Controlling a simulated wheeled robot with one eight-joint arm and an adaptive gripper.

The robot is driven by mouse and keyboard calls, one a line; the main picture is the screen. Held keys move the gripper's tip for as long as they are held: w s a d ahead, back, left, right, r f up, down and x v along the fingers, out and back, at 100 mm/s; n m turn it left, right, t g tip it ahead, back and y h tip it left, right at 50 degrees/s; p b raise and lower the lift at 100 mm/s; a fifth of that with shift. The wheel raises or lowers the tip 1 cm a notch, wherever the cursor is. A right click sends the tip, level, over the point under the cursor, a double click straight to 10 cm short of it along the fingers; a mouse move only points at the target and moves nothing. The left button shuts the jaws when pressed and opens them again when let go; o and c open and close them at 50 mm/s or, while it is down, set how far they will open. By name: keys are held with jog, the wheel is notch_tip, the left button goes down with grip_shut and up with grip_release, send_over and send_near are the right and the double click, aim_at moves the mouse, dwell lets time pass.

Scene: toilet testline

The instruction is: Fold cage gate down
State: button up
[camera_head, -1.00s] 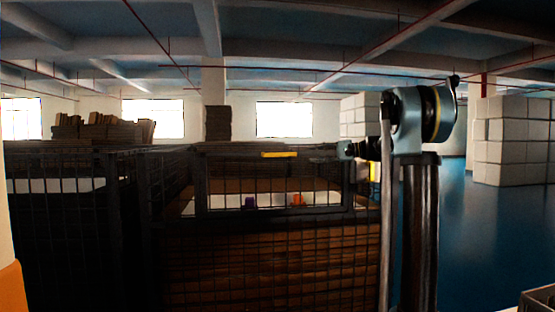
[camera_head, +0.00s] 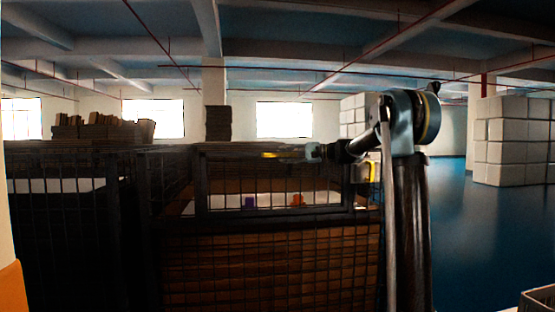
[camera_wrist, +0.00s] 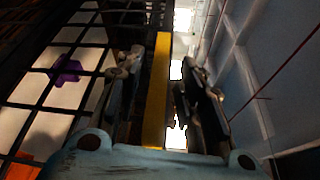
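The cage gate (camera_head: 200,185) is a dark mesh panel at the top front of a wire cage, standing upright. A yellow strip (camera_head: 268,155) lies along its top rail. In the wrist view the yellow strip (camera_wrist: 157,95) runs lengthwise between my two fingers. My gripper (camera_head: 295,152) is at the gate's top edge, right of the strip's visible end. In the wrist view my gripper (camera_wrist: 160,75) is open, with a gap on the strip's right side. Contact with the strip cannot be told.
Inside the cage are a purple item (camera_head: 249,203), an orange item (camera_head: 298,200) and stacked brown layers (camera_head: 270,265). Another dark cage (camera_head: 60,220) stands at left. White boxes (camera_head: 515,140) are stacked at right.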

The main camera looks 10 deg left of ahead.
jog(key=shift+w+a+f, duration=0.15)
jog(key=shift+a, duration=1.95)
grip_shut()
